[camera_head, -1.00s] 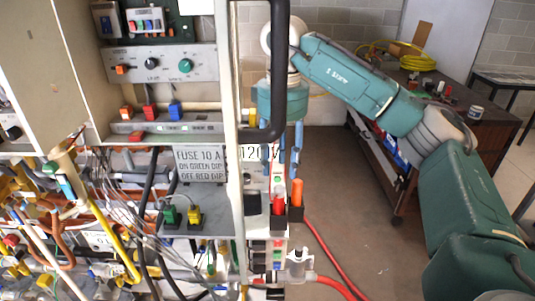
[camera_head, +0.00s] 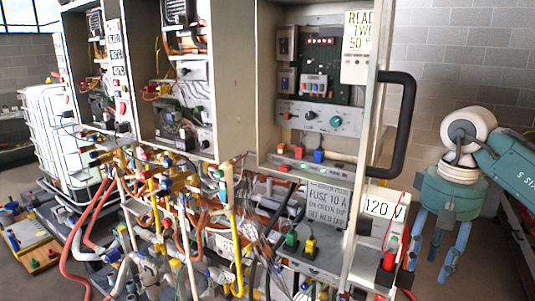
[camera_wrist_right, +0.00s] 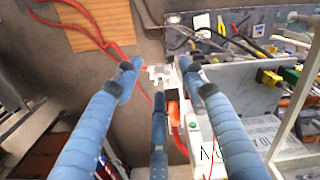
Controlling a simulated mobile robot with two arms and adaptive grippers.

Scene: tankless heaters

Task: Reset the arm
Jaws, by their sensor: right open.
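My right gripper (camera_head: 440,245) hangs from the teal arm at the right of the head view, beside the heater rack. Its blue fingers point down and stand apart, with nothing between them. In the right wrist view the gripper (camera_wrist_right: 158,85) also shows its fingers spread and empty. Below them are the floor, a red hose and the edge of the rack. My left gripper is not in view.
The heater cabinet (camera_head: 245,90) has a black handle (camera_head: 397,125) close to my right arm. A 120 V box (camera_head: 384,208) stands near the gripper. Pipes and hoses (camera_head: 160,215) crowd the lower rack. A white caged tank (camera_head: 55,130) stands at far left.

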